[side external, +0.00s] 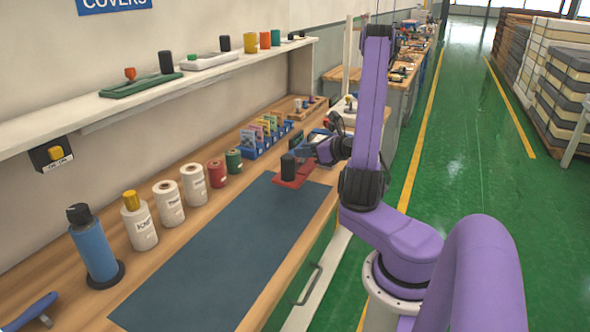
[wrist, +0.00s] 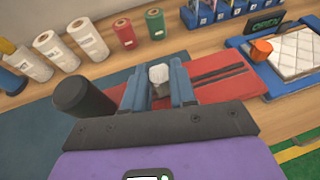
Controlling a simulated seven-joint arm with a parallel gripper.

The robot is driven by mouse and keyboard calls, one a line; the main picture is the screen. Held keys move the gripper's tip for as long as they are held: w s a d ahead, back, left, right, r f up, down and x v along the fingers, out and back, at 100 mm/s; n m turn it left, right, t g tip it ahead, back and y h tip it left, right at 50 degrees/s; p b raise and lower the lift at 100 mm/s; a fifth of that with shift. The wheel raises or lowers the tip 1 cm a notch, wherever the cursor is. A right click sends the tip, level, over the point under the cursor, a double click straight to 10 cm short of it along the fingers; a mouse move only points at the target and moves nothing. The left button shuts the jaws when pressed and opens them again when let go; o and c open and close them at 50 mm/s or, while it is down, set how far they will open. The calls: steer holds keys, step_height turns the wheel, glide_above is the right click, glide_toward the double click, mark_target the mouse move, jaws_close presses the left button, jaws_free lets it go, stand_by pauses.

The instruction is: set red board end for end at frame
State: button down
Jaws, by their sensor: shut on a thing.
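The red board (wrist: 225,82) lies flat by the far right end of the dark mat, with two dark stripes on its right part in the wrist view. It also shows in the side view (side external: 297,176). A black cylinder (wrist: 82,97) stands at its left end. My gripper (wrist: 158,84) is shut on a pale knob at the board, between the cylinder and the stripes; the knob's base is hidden. The blue frame (wrist: 252,42) is to the right of the board, around a white quilted pad (wrist: 300,52), with an orange piece (wrist: 261,49) at its left edge.
White rolls (wrist: 57,49), a red roll (wrist: 124,31) and a green roll (wrist: 154,21) stand along the back. A blue rack (wrist: 215,10) and an OPEN sign (wrist: 265,26) are behind the frame. The dark mat (side external: 225,255) is clear in front.

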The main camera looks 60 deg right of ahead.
steer(key=shift+w+d+f, duration=0.4)
steer(key=shift+w+d, duration=0.1)
steer(key=shift+w, duration=0.05)
steer(key=w+d+f, duration=0.1)
steer(key=f, duration=0.1)
steer(key=w+d+f, duration=0.3)
steer(key=w+f, duration=0.1)
steer(key=shift+w+d+f, duration=0.1)
steer(key=shift+d+f, duration=0.2)
steer(key=shift+f, duration=1.6)
steer(key=shift+f, duration=0.15)
steer(key=c, duration=0.9)
jaws_free()
